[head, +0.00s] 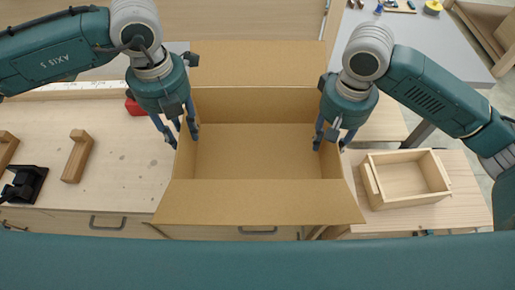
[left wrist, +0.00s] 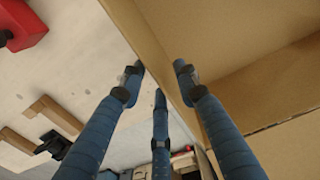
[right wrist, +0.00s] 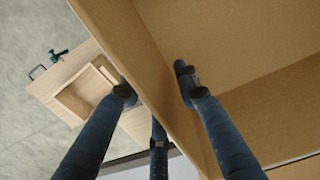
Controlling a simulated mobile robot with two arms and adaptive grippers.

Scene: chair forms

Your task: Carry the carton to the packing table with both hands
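The carton (head: 256,199) is a large open-topped brown box in the middle of the head view, with its back and front flaps spread out. My left gripper (head: 180,138) points down at its left wall, with fingers on both sides of the rim. My right gripper (head: 331,140) straddles the right wall the same way. In the left wrist view the carton's wall (left wrist: 240,50) passes between parted fingers; the right wrist view shows the same at the other wall (right wrist: 230,45). Both grippers look open. Contact is unclear, and the carton's underside is hidden.
A pale wooden worktop (head: 115,175) lies left, with wooden pieces (head: 78,157), a black item (head: 25,185) and a red item (head: 134,106). A wooden tray (head: 408,178) sits on a surface at right. A grey table (head: 420,40) with small items stands behind right.

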